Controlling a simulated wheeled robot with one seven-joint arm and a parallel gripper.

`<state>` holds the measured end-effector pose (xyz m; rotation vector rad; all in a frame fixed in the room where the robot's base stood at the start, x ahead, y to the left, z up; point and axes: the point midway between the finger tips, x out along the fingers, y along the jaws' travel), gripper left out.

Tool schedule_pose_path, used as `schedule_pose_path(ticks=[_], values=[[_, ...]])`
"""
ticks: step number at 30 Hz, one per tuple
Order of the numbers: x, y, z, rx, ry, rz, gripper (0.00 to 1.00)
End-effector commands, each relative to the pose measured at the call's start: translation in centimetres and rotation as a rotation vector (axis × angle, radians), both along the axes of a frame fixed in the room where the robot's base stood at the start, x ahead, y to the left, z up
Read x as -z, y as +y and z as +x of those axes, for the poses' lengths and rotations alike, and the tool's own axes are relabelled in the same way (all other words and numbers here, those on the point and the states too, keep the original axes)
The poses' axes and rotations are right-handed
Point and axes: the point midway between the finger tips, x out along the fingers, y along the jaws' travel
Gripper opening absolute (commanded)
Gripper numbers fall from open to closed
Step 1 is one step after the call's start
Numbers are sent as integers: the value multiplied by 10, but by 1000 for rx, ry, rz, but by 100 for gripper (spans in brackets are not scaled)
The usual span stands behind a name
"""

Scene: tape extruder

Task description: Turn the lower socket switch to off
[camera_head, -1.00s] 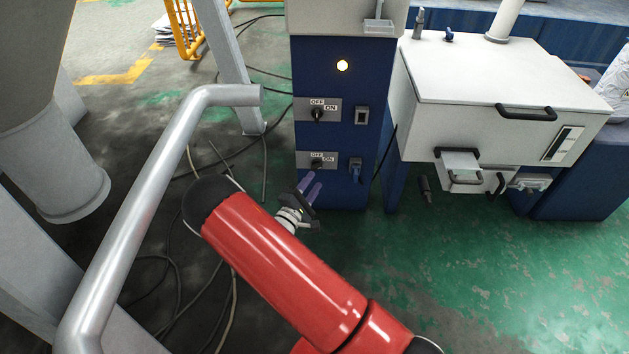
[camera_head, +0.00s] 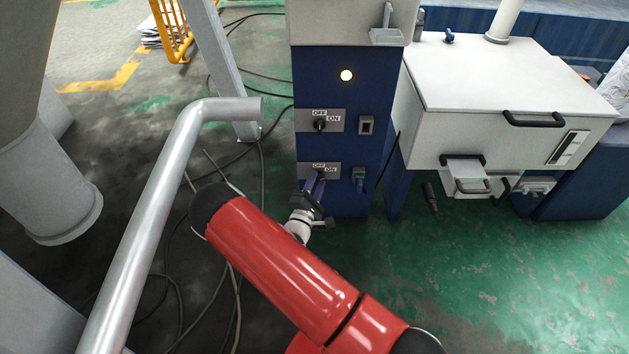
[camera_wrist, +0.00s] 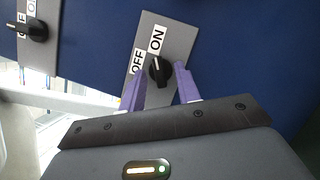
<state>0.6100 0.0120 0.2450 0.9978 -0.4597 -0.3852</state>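The lower socket switch is a black knob (camera_wrist: 160,69) on a grey plate (camera_head: 332,172) marked OFF and ON, low on the blue cabinet. In the wrist view its white pointer line aims up toward the ON label. My gripper (camera_head: 314,186) is at the lower plate in the head view. In the wrist view its two purple fingers (camera_wrist: 160,85) are open, one on each side of the knob's lower part. I cannot tell whether either finger touches the knob.
The upper switch (camera_head: 320,124) sits above on its own plate. A blue plug connector (camera_head: 359,178) is just right of the lower plate. A grey pipe rail (camera_head: 165,190) stands left of my arm. A white box machine (camera_head: 510,95) stands to the right.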

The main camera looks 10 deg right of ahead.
Motion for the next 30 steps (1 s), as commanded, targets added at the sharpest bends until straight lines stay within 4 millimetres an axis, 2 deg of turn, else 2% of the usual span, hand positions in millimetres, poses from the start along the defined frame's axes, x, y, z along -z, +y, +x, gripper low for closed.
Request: schedule_pose_path(ticks=[3, 11, 22, 30], values=[[0, 0, 0, 0, 0, 0, 33], [0, 0, 0, 0, 0, 0, 0], [1, 0, 0, 0, 7, -32, 0], [2, -1, -1, 0, 39, -184, 0]])
